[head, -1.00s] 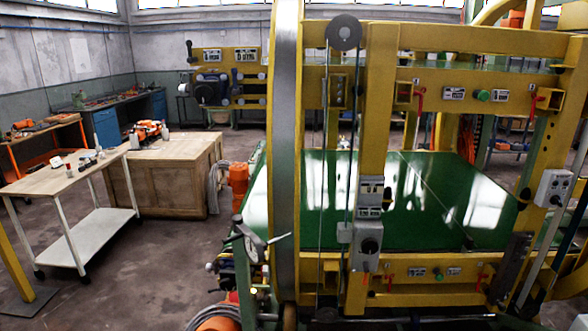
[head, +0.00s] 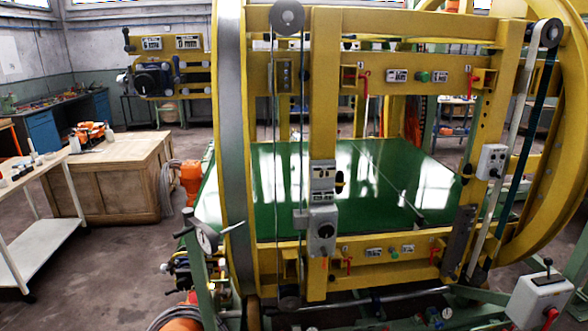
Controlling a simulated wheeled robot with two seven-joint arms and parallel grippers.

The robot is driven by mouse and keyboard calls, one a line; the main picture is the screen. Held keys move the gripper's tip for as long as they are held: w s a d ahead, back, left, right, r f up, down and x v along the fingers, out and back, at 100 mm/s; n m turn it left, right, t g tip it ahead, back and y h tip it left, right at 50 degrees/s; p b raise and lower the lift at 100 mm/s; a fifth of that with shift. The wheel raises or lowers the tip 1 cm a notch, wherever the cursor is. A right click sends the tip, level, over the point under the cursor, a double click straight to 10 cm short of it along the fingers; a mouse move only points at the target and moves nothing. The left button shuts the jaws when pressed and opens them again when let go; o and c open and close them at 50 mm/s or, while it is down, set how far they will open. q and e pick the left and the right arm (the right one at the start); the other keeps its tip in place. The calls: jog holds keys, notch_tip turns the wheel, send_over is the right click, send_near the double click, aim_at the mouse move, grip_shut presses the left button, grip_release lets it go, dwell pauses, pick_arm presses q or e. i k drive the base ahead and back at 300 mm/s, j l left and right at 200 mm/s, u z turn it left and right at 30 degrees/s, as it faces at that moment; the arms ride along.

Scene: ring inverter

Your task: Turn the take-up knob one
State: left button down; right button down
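A yellow ring machine (head: 322,100) with a green bed (head: 285,170) fills the middle and right of the head view. A grey box with a round black knob (head: 325,231) sits low on its front post. A second grey box with small dark controls (head: 492,161) hangs on the right post. I cannot tell from the labels which control is the take-up knob. Small green knobs show on the upper crossbar (head: 423,77) and the lower crossbar (head: 394,253). Neither of my grippers is in view.
A white box with a black lever (head: 540,299) stands at the lower right. A gauge on a green post (head: 206,238) stands front left. A wooden crate (head: 115,180) and a white trolley (head: 35,245) are at the left. Bare floor lies between the trolley and the machine.

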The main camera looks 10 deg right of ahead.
aim_at(164, 267)
jog(key=i+j+z, duration=0.15)
jog(key=j+z, duration=0.15)
jog(key=j, duration=1.45)
jog(key=j+z, duration=0.3)
jog(key=j, duration=1.45)
jog(key=i+l+z, duration=0.15)
jog(key=l+z, duration=0.2)
jog(key=i+l+z, duration=0.15)
jog(key=l+z, duration=0.15)
jog(key=i+l+z, duration=0.35)
jog(key=j+u, duration=0.7)
jog(key=j, duration=0.2)
jog(key=j+u, duration=0.3)
jog(key=j, duration=0.15)
